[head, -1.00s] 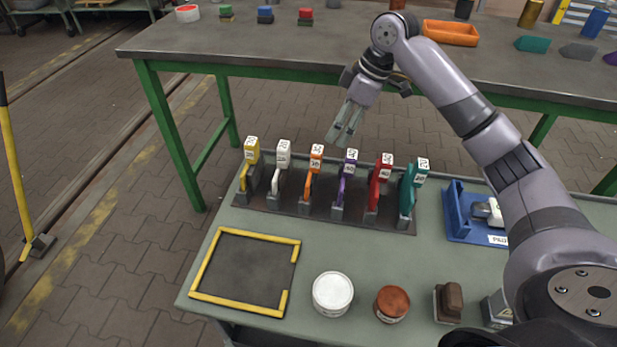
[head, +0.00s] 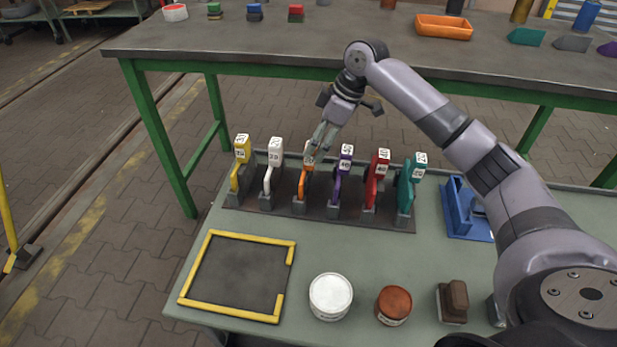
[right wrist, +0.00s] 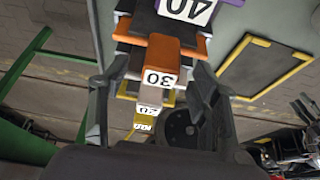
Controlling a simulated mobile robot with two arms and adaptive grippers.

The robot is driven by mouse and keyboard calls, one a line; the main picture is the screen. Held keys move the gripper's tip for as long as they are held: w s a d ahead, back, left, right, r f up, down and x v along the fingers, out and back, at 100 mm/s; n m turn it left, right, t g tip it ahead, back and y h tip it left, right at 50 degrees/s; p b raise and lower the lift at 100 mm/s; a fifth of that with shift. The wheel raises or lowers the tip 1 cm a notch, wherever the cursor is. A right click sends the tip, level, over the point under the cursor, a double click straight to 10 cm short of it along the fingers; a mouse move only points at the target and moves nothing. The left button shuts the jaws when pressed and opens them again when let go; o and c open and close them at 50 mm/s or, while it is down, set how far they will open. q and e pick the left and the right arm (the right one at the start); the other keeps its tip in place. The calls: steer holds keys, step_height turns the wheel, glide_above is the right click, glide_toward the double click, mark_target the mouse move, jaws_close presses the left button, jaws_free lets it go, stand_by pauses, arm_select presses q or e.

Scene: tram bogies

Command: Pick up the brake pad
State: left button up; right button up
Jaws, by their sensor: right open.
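A dark rack (head: 263,205) on the near green bench holds a row of upright, curved, colored pieces with number tags. They are yellow (head: 240,165), white (head: 273,165), orange (head: 303,187), purple (head: 341,175), red (head: 376,180) and teal (head: 410,185). No piece is labelled as the brake pad. My right gripper (head: 313,152) is open at the top of the orange piece and partly hides it. In the right wrist view, the orange piece tagged 30 (right wrist: 162,60) shows between the open fingers of my right gripper (right wrist: 157,90). Contact cannot be told. My left gripper is not in view.
A yellow-edged dark mat (head: 240,275), a white tub (head: 330,295), a rust-brown tin (head: 393,305) and a brown block (head: 453,300) stand in front of the rack. A blue holder (head: 455,205) is right of it. A long grey-topped table (head: 300,42) stands behind.

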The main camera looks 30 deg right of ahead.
mark_target(309, 171)
steer(key=b+x, duration=0.2)
steer(key=x, duration=0.3)
steer(key=shift+a+f, duration=0.15)
steer(key=shift+c, duration=0.7)
jaws_close()
